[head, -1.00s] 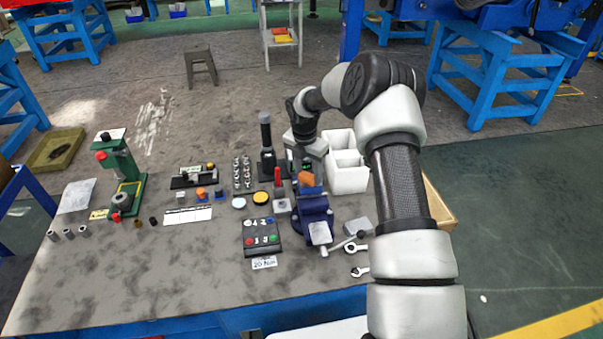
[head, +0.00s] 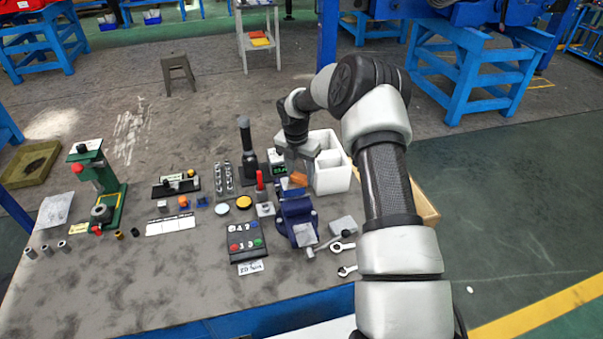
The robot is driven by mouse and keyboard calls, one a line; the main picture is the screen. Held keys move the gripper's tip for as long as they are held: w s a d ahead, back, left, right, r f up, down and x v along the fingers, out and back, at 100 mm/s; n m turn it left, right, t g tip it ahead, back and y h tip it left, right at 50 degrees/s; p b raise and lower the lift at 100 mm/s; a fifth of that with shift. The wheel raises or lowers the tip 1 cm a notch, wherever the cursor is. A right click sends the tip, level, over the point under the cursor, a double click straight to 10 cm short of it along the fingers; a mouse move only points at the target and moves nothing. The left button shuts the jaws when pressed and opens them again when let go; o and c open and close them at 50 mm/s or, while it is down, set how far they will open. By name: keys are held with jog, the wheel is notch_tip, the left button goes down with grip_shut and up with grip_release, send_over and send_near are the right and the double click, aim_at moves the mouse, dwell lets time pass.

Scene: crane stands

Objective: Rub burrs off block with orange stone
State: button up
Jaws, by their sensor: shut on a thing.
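My gripper (head: 298,167) is shut on the orange stone (head: 299,179) and holds it just above the back of the blue vise (head: 297,215). The stone is small and partly hidden by the gripper. Whether it touches anything in the vise jaws cannot be told from the head view. I cannot make out a block in the jaws. A grey block (head: 343,225) lies on the table just right of the vise.
A white divided bin (head: 333,172) stands right behind the gripper. A dark stand (head: 246,150) and a red-handled tool (head: 260,185) are to the left. A button panel (head: 247,242) and wrenches (head: 344,247) lie near the vise. The table's front left (head: 130,285) is clear.

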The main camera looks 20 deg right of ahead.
aim_at(282, 185)
jog(key=shift+a+b, duration=0.4)
jog(key=shift+a, duration=2.75)
jog(key=shift+w+d, duration=0.1)
jog(key=shift+w, duration=0.25)
jog(key=shift+d, duration=3.5)
jog(key=shift+a, duration=3.6)
notch_tip(282, 185, up, 6)
jog(key=p, duration=0.3)
